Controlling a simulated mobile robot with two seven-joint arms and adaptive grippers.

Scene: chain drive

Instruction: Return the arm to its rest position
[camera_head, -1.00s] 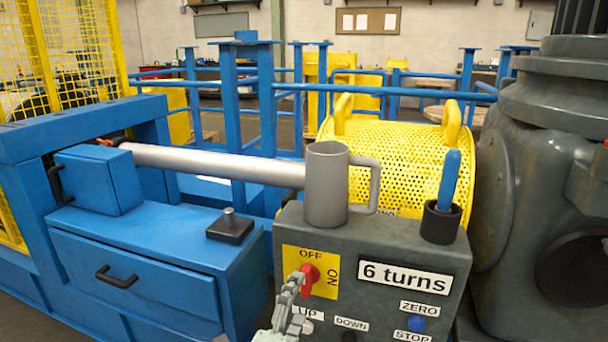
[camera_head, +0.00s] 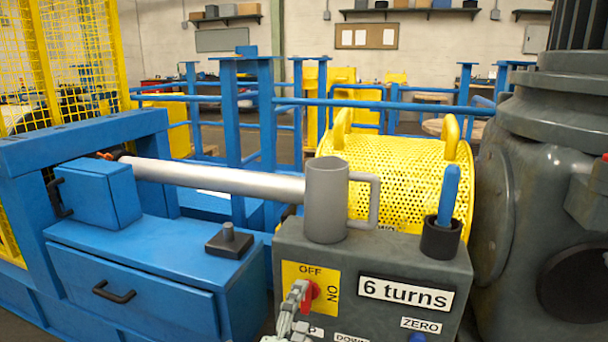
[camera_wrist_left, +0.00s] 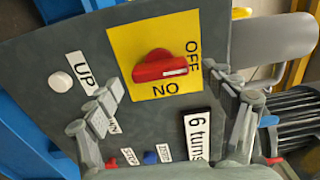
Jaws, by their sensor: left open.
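My left gripper (camera_head: 295,308) is at the front of the grey control box (camera_head: 300,245), beside the red knob (camera_head: 314,291). In the left wrist view my left gripper (camera_wrist_left: 160,98) is open, its fingers spread wide with the red knob (camera_wrist_left: 160,68) between and ahead of them. They do not visibly touch the knob. The knob sits on a yellow plate (camera_wrist_left: 122,50) marked OFF and ON, and its white mark points toward OFF. Most of the left arm is below the head view. My right gripper is in neither view.
A grey mug (camera_head: 326,200) and a dark cup (camera_head: 441,238) with a blue-handled tool (camera_head: 449,195) stand on the box. A blue drawer bench (camera_head: 140,290) is on the left, a large grey machine (camera_head: 510,160) on the right, a yellow perforated guard (camera_head: 400,165) behind.

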